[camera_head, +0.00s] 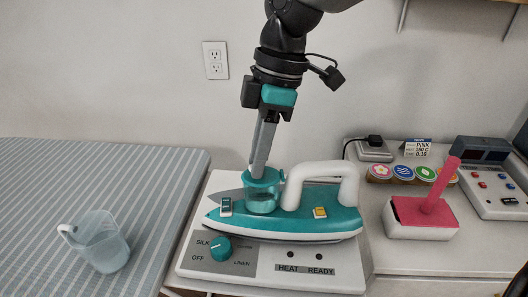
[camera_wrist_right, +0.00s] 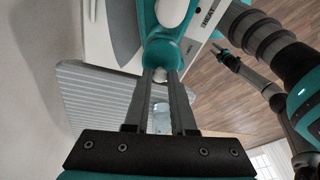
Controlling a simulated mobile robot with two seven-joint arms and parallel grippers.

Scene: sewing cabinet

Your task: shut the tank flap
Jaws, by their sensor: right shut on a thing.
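A teal and white iron (camera_head: 330,222) lies on a white station (camera_head: 215,268). A teal round tank (camera_head: 262,203) stands on its front part, left of the white handle. My right gripper (camera_head: 262,165) comes down from above with its fingers at the tank's top. It is shut on a teal piece there, which I take as the tank flap; the fingers partly hide it, and its exact angle cannot be told. In the right wrist view, the fingers (camera_wrist_right: 160,78) end at the teal rounded tank (camera_wrist_right: 160,57).
A clear jug (camera_head: 103,243) stands on the striped ironing board (camera_head: 50,170) at left. A pink stamp-like block (camera_head: 425,217), several round coloured discs (camera_head: 402,172) and a control box (camera_head: 500,190) stand at right. The station has a teal knob (camera_head: 220,248).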

